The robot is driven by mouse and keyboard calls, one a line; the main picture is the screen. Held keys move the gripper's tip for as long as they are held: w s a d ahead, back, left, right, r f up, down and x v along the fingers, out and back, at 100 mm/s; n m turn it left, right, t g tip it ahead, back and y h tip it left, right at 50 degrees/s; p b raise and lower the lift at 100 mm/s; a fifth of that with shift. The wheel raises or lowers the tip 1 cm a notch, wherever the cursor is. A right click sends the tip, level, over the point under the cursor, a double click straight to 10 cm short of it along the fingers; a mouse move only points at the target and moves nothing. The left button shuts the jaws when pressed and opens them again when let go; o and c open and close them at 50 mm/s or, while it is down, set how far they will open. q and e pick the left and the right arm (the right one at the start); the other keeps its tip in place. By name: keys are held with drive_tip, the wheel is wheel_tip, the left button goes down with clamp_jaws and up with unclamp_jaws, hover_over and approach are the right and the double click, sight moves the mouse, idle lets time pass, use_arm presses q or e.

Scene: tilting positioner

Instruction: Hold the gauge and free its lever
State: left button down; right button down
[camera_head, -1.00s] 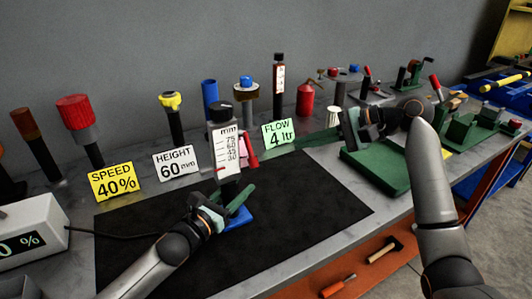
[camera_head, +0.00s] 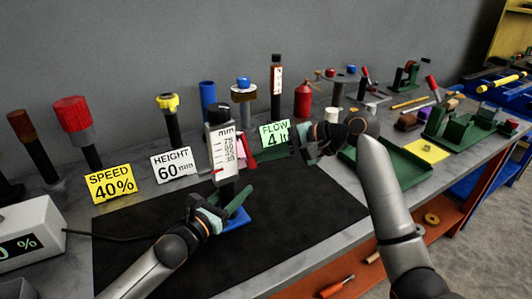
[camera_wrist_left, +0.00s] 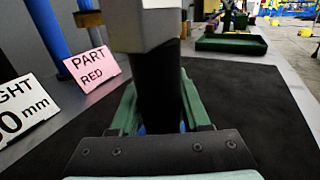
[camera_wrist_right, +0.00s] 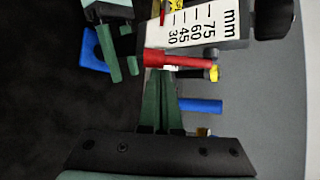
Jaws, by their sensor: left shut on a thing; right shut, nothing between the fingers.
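The gauge (camera_head: 222,152) stands upright on a blue base (camera_head: 236,218), with a black knob on top, a white mm scale and a red pointer. Its red lever (camera_head: 242,150) sticks out at its right side and also shows in the right wrist view (camera_wrist_right: 178,60). My left gripper (camera_head: 236,198) is shut around the gauge's dark post (camera_wrist_left: 158,90), below the scale body. My right gripper (camera_head: 260,156) is shut and empty. Its fingertips (camera_wrist_right: 160,76) are close to the lever; I cannot tell whether they touch it.
A black mat (camera_head: 140,250) lies under the gauge. Cards reading SPEED 40% (camera_head: 110,184), HEIGHT 60 mm (camera_head: 174,163) and FLOW 4 ltr (camera_head: 274,133) stand behind it. A pink PART RED card (camera_wrist_left: 90,67) stands beyond. A green tray (camera_head: 405,180) is at the right.

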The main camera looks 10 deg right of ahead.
sight(249, 153)
drive_tip(key=shift+s+r, duration=0.1)
drive_tip(key=shift+s, duration=0.1)
drive_tip(key=shift+s+d+r+m+g+h, duration=0.1)
drive_tip(key=shift+s+r+m+g+h, duration=0.15)
drive_tip(key=shift+g+h, duration=0.2)
idle(0.5)
drive_tip(key=shift+s+d+r, duration=0.15)
drive_tip(key=shift+s+r, duration=0.2)
drive_tip(key=shift+r, duration=0.45)
drive_tip(key=shift+s+d+r, duration=0.15)
drive_tip(key=shift+s+r, duration=0.2)
drive_tip(key=shift+r, duration=0.4)
use_arm(q)
drive_tip(key=shift+f, duration=0.1)
use_arm(e)
drive_tip(key=shift+r, duration=0.8)
